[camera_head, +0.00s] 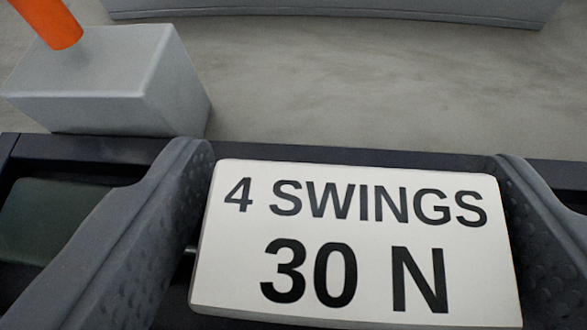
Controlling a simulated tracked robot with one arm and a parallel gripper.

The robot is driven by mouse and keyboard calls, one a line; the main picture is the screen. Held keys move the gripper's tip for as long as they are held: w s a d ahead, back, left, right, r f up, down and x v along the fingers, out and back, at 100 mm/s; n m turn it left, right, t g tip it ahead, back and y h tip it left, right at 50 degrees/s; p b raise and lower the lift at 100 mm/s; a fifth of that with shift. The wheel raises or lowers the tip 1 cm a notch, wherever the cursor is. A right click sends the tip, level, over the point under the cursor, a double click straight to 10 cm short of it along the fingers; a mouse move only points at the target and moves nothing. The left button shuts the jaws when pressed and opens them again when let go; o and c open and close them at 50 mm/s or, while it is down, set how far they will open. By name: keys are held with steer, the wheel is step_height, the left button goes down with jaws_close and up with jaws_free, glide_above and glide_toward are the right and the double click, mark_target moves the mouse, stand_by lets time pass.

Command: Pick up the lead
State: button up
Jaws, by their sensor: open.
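My gripper (347,162) is open. Its two dark grey, dimpled fingers stand at the left and right of the lower half of the view. A white plate (365,235) reading "4 SWINGS 30 N" shows between them. I cannot tell whether the fingers touch it. An orange rod-like piece (50,22) enters at the top left, its lower end at a pale grey block. It may be part of the lead, but I cannot tell. No other part that could be the lead shows.
The pale grey block (150,75) stands at the upper left, beyond the left finger. A dark rail or edge (340,157) runs across behind the plate. A grey, curved-edged body (330,8) spans the top. The mottled grey surface (370,90) between is clear.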

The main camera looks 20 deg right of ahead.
mark_target(355, 227)
steer(key=c, duration=0.8)
steer(key=shift+c, duration=0.2)
steer(key=shift+r, duration=0.8)
step_height(355, 227, up, 2)
steer(key=shift+r+p, duration=0.1)
steer(key=shift+p, duration=0.25)
steer(key=s+a+b, duration=0.2)
steer(key=s, duration=0.5)
steer(key=s+a+r+b, duration=0.1)
steer(key=s+a+b, duration=0.1)
steer(key=s, duration=0.6)
steer(key=shift+s+a+b, duration=0.15)
steer(key=shift+a+b, duration=0.2)
steer(key=shift+b, duration=0.3)
